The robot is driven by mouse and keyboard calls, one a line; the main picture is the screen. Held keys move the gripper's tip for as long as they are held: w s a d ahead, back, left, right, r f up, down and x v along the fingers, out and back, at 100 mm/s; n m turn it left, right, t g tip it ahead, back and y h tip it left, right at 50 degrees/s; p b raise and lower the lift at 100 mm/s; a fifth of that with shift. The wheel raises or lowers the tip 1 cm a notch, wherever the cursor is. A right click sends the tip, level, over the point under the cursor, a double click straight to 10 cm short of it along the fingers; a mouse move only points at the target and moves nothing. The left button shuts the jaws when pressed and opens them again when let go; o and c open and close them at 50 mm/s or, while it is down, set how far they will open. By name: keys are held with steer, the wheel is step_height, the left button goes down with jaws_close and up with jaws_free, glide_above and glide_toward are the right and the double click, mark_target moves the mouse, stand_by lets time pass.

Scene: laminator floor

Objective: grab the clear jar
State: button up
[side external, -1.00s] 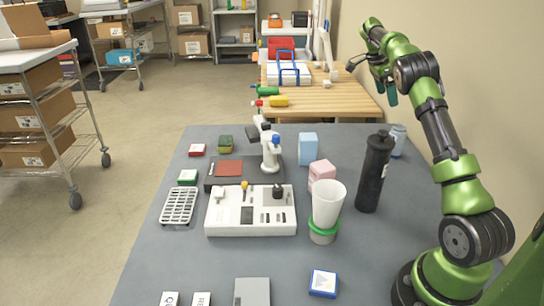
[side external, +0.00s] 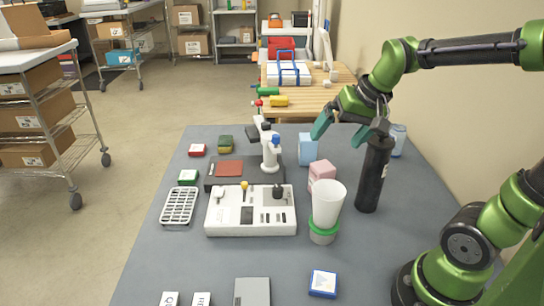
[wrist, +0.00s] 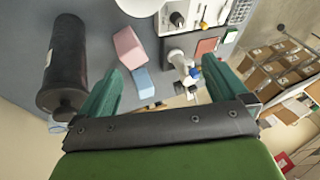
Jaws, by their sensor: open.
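My gripper (side external: 341,130) is open and empty, above the back of the grey table, left of the tall black bottle's top. A see-through bluish jar (side external: 398,141) stands at the table's back right, partly hidden behind the black bottle (side external: 374,175). In the wrist view only a small part of what looks like this jar (wrist: 57,126) shows beside the bottle. A second see-through container (side external: 322,236) with a green band stands nearer the front, with a white cup (side external: 328,203) on or in it. I cannot tell which one is the clear jar.
A light blue box (side external: 307,149) and a pink box (side external: 321,171) stand near my gripper. A microscope-like device (side external: 269,150) and a white panel (side external: 250,212) with knobs fill the table's middle. Bare table shows at the front right, around a blue-edged box (side external: 323,283).

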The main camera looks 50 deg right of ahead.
steer(key=s+a+n, duration=0.1)
steer(key=s+a, duration=0.1)
steer(key=s+a+n+t, duration=0.1)
steer(key=s+a, duration=0.1)
steer(key=a, duration=0.1)
steer(key=s+a+n+y, duration=0.1)
steer(key=s+a, duration=0.1)
steer(key=shift+s+a+r+t, duration=0.15)
steer(key=shift+s+a+t, duration=0.1)
steer(key=shift+a+t, duration=0.15)
steer(key=shift+c, duration=0.3)
steer(key=shift+s+a+r, duration=0.1)
steer(key=shift+a+r, duration=0.15)
steer(key=shift+r, duration=0.1)
steer(key=shift+c, duration=0.6)
